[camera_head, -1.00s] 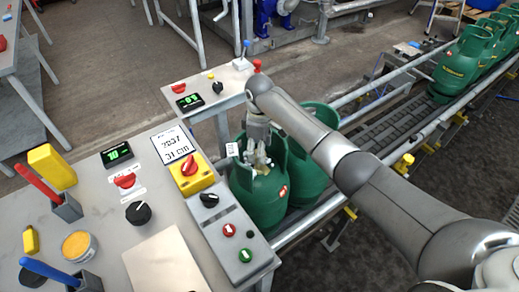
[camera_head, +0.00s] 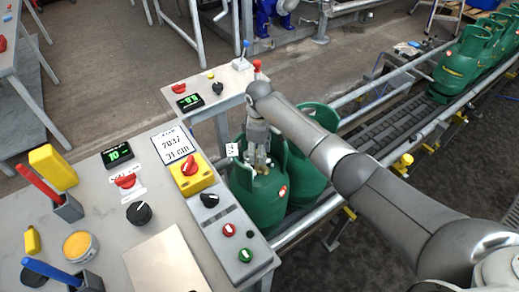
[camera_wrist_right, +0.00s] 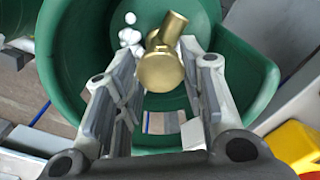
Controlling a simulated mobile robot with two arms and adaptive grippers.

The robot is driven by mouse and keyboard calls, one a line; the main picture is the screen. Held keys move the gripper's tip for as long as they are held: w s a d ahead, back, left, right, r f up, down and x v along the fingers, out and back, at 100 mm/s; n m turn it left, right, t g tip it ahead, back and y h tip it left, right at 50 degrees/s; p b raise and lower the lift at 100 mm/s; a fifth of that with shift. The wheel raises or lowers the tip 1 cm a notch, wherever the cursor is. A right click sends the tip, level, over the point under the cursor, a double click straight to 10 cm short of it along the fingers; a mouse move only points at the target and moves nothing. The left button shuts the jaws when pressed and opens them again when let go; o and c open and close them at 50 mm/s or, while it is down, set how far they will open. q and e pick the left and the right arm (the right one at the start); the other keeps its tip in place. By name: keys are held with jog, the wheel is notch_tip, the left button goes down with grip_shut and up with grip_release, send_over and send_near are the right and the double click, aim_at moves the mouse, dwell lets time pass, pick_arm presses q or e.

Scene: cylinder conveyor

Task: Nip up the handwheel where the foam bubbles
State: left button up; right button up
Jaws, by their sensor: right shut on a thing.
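A green gas cylinder (camera_head: 262,205) stands upright at the near end of the conveyor, its open collar around a valve. In the right wrist view the brass valve (camera_wrist_right: 172,30) shows inside the green collar (camera_wrist_right: 68,75), with its round brass handwheel (camera_wrist_right: 160,72) towards the camera. White foam bubbles (camera_wrist_right: 129,36) cling beside the valve, on its left. My right gripper (camera_head: 260,165) reaches down into the collar; in the wrist view its fingers (camera_wrist_right: 160,78) stand on both sides of the handwheel, shut on it. The lower valve is hidden. My left gripper is not in view.
A second green cylinder (camera_head: 308,180) stands close behind the first, partly under my right arm. More cylinders (camera_head: 465,60) stand farther up the conveyor (camera_head: 385,130). A control panel (camera_head: 232,240) with knobs and a yellow switch box (camera_head: 190,178) lies close on the left.

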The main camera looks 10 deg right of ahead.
jog(key=m+p, duration=0.2)
jog(key=p, duration=0.1)
jog(key=shift+a+r+m, duration=0.1)
jog(key=shift+r+m, duration=0.2)
jog(key=shift+f+m+p, duration=0.1)
jog(key=shift+m+p, duration=0.55)
jog(key=shift+m, duration=0.15)
jog(key=shift+f+m, duration=0.15)
jog(key=shift+m, duration=0.15)
jog(key=o, duration=1)
notch_tip(320, 180, up, 12)
